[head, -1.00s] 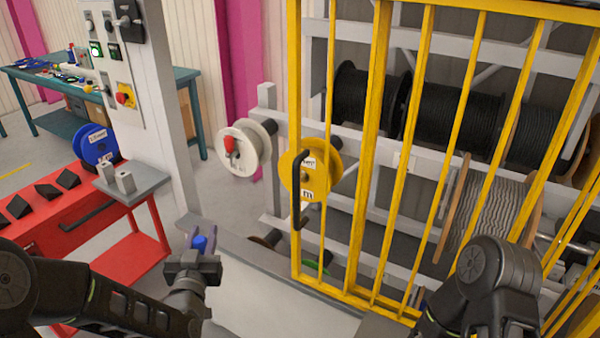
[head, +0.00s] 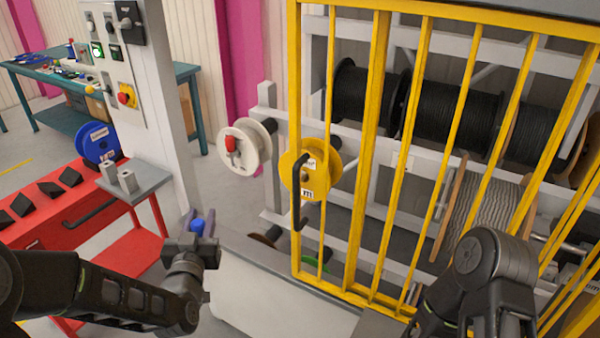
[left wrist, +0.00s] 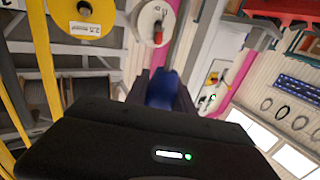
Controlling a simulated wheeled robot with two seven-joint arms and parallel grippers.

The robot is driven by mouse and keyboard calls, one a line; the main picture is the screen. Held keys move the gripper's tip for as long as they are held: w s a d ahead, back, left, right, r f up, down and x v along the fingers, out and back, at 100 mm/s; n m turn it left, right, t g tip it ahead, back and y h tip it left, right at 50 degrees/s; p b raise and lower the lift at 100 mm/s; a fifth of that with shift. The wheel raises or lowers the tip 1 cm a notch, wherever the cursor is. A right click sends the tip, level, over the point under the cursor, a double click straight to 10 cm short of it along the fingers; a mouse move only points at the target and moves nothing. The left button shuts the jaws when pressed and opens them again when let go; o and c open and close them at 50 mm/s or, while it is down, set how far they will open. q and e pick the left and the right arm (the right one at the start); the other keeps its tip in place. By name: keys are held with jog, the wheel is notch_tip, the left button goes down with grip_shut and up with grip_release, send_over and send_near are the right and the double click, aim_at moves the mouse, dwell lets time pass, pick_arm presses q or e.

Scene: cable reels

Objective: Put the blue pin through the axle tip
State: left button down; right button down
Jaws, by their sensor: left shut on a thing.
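The blue pin (head: 197,225) is held between the fingers of my left gripper (head: 198,229). In the left wrist view the pin (left wrist: 161,88) shows between the two dark fingers; its lower part is hidden. The gripper is in the air, lower than the reels and to the left of them in the head view. A white reel (head: 238,157) with a red piece on its face and a yellow reel (head: 322,178) hang on the grey frame. Which axle tip is meant, I cannot tell. The pin is apart from both reels. My right arm shows at the lower right, its gripper out of view.
A yellow barred guard (head: 370,150) with a black handle (head: 297,195) stands in front of the rack and its large cable drums. A control post (head: 165,100) and a red cart (head: 70,215) stand at left. Open space lies between my left gripper and the white reel.

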pick_arm(q)
notch_tip(320, 180, up, 12)
jog(key=p, duration=0.4)
jog(key=shift+r, duration=0.15)
dwell(1.3)
jog(key=shift+d, duration=0.1)
